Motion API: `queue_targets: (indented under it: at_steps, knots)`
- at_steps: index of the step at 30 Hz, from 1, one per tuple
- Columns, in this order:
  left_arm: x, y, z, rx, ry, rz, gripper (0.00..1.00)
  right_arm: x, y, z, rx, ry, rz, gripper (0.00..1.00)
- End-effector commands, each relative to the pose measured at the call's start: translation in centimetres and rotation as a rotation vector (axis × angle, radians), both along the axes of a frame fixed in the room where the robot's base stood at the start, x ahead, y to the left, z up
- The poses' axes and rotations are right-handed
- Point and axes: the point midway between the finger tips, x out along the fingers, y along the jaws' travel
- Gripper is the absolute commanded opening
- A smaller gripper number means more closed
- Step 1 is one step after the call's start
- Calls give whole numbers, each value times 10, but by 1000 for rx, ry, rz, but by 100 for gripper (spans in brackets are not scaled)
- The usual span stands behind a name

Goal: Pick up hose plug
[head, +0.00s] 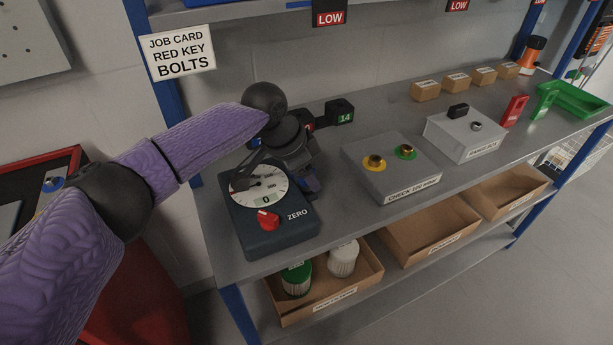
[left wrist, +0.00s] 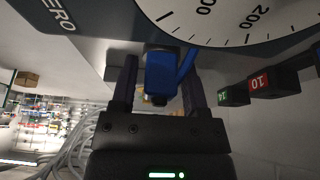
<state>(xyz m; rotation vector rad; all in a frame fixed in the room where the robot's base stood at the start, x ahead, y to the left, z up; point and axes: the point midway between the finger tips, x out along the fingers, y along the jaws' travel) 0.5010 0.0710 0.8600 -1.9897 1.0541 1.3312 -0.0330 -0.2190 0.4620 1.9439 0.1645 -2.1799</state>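A blue part (left wrist: 162,75), which looks like the hose plug, shows in the left wrist view close below the dial. My left gripper (left wrist: 160,85) has its two fingers apart, one on each side of it. A narrow gap shows beside the left finger, and I cannot tell if the right finger touches. In the head view my left gripper (head: 308,184) is at the right rear of the dial gauge box (head: 262,238), and the plug cannot be made out there. The box has a white dial (head: 264,186) and a red knob (head: 268,220). My right gripper is out of view.
Dark blocks, one marked 14 (head: 339,111), stand behind my gripper. A grey box with two brass fittings (head: 393,178) is to the right. The bench's front strip (head: 335,221) is clear. Open cardboard bins (head: 430,231) sit below.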

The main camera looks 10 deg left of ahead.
Motion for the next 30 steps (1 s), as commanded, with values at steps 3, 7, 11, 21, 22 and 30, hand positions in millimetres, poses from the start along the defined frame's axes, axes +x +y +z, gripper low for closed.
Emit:
queue_targets:
  at_steps: [3, 7, 11, 21, 22, 30]
  knots:
    - [0, 0, 0, 0, 0, 0, 31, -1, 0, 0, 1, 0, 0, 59]
    - [0, 0, 0, 0, 0, 0, 3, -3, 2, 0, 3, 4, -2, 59]
    - [0, 0, 0, 0, 0, 0, 0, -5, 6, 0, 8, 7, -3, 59]
    - [0, 0, 37, -2, -5, 0, 0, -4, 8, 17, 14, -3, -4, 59]
    - [0, 0, 47, -2, -6, 1, 0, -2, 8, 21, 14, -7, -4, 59]
    - [0, -1, 99, -1, -4, -1, 0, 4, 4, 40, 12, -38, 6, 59]
